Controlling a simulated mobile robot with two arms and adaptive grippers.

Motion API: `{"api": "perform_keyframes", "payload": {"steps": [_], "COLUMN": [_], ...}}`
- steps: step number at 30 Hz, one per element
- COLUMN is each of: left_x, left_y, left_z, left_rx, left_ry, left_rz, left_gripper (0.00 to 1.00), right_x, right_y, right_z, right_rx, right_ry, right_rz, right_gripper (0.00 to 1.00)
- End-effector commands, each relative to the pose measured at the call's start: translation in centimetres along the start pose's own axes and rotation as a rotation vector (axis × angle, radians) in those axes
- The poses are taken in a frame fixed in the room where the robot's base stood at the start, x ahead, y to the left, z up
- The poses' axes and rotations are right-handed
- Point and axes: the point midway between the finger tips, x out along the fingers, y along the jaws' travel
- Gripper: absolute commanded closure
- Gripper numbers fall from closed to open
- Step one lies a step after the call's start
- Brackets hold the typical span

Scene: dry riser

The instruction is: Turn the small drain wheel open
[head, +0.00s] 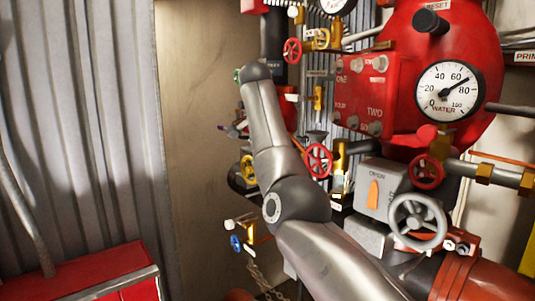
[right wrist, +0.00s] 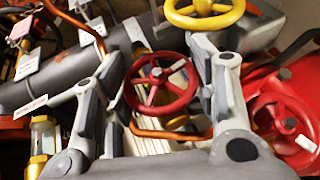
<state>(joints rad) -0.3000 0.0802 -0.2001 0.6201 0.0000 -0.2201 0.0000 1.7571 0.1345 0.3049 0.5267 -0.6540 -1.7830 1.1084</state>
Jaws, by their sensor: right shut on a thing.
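A small red handwheel (right wrist: 150,108) with spokes and a central hub is in the middle of the right wrist view. My right gripper (right wrist: 160,58) has one finger on each side of it and is shut on it. The exact finger contact on the rim is hard to make out. In the head view my right arm comes up from the bottom right, and its gripper is hidden behind the arm. I cannot tell which wheel in the head view is the held one. My left gripper is not in view.
A yellow wheel (right wrist: 208,12) and a larger red wheel (right wrist: 262,108) flank the held one. In the head view a red vessel with a gauge (head: 447,90), a red wheel (head: 318,160), a grey wheel (head: 417,222) and an orange lever (head: 374,194) crowd the right. A red box (head: 105,275) stands lower left.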

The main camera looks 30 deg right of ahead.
Motion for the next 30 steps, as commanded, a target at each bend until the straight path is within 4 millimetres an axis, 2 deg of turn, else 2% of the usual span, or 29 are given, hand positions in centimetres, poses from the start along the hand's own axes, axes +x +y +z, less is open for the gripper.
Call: {"api": "perform_keyframes", "payload": {"steps": [17, 18, 22, 30], "left_x": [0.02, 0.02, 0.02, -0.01], "left_y": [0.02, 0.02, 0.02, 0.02], "left_z": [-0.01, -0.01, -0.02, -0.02], "left_rx": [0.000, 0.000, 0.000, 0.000], "left_ry": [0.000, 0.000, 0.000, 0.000], "left_rz": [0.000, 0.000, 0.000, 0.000], "left_gripper": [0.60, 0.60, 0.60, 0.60], "right_x": [0.25, 0.25, 0.19, -0.10], "right_y": [0.19, 0.19, 0.13, -0.08], "right_z": [0.21, 0.21, 0.18, 0.03], "right_rx": [-0.010, -0.010, -0.008, -0.006], "right_ry": [-0.005, -0.005, -0.004, 0.000], "right_rz": [0.021, 0.021, 0.018, 0.007], "right_gripper": [0.71, 0.42, 0.25, 0.24]}}
